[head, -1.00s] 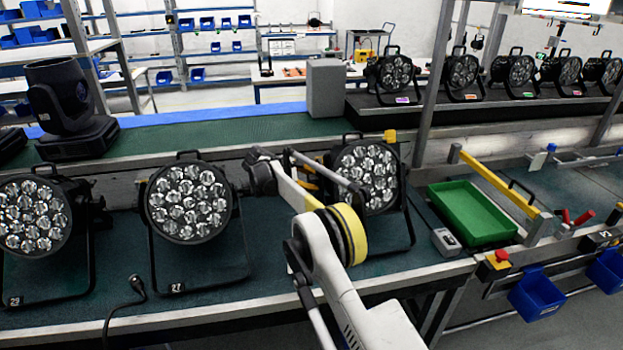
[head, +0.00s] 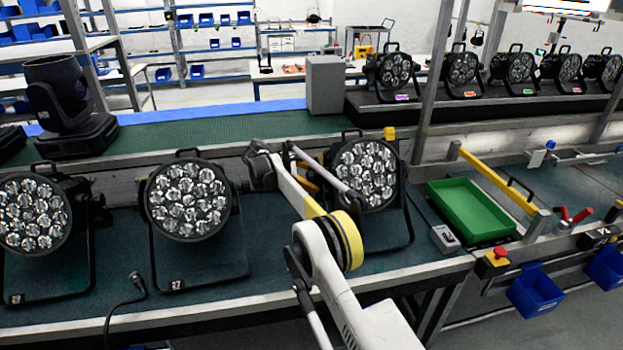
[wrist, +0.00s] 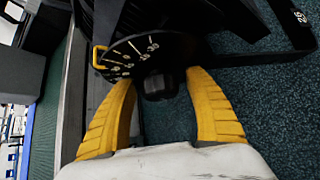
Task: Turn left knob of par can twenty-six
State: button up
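The par can at the right of the near row (head: 366,172) stands on the bench, partly hidden by my arm in the head view. Its number label (wrist: 299,17) shows at the top right of the wrist view, tilted and hard to read. In the wrist view a black knob (wrist: 160,87) sticks out below a dark round dial plate (wrist: 140,55) with white angle marks. My gripper (wrist: 161,80) is open, with one yellow finger on each side of the knob and visible gaps between. Whether the other knob is in view, I cannot tell.
Par can 27 (head: 187,200) and another can (head: 32,214) stand to the left on the bench, with a loose black cable (head: 125,300) in front. A green tray (head: 470,211) and a small grey box (head: 445,239) lie to the right.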

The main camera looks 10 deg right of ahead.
jog(key=v, duration=1.2)
